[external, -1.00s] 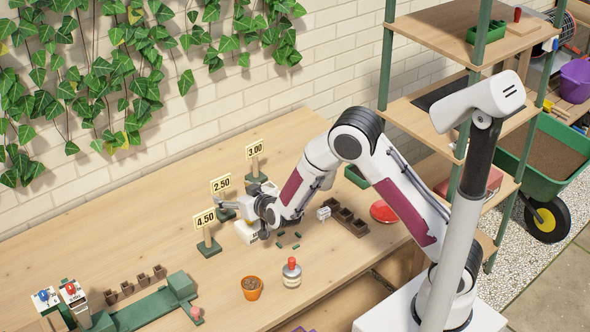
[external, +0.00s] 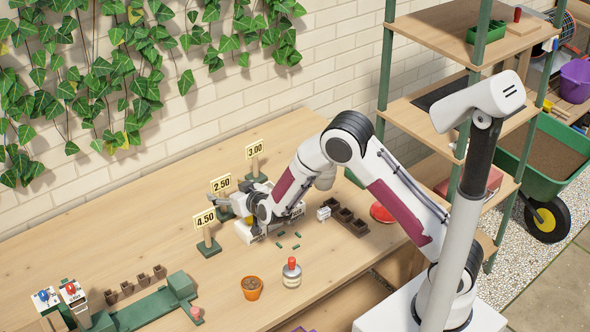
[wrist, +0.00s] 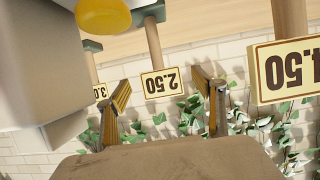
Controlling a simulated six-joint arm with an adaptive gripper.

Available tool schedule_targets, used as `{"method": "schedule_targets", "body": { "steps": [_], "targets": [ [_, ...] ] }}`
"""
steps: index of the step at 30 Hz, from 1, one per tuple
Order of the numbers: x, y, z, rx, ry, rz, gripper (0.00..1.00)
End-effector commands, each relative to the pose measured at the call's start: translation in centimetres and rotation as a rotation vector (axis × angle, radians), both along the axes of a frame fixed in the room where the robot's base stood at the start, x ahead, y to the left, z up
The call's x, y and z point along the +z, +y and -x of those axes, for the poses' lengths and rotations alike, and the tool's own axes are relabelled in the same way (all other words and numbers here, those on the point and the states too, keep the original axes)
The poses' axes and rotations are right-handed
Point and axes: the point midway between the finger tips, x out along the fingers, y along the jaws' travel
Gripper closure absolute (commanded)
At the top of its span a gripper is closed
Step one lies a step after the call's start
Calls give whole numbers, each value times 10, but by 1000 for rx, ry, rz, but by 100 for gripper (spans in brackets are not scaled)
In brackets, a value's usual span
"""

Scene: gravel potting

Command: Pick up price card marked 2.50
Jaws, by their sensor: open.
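The price card marked 2.50 (external: 221,184) stands upright on a wooden post with a green base, between the 4.50 and 3.00 cards. In the wrist view the 2.50 card (wrist: 160,83) appears upside down between my two open fingers, with its post running up the picture. My gripper (external: 226,205) is open and empty, close to the 2.50 stand. Its fingertips (wrist: 158,85) flank the card with gaps on both sides. I cannot tell how far the card is from the fingers in depth.
The 4.50 card (external: 205,219) stands close on the left and the 3.00 card (external: 255,148) behind on the right. A white scale-like box lies partly under my wrist. A terracotta pot (external: 252,288) and a bottle (external: 292,273) stand in front. The table's left middle is clear.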

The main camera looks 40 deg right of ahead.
Motion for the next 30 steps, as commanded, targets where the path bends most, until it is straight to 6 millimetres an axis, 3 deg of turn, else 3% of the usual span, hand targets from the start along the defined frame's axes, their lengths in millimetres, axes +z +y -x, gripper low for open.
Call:
{"method": "schedule_targets", "body": {
  "steps": [13,30],
  "targets": [
    [-13,-1,-36,0,-2,0,32],
    [-14,-1,-39,0,-1,0,32]
  ]
}}
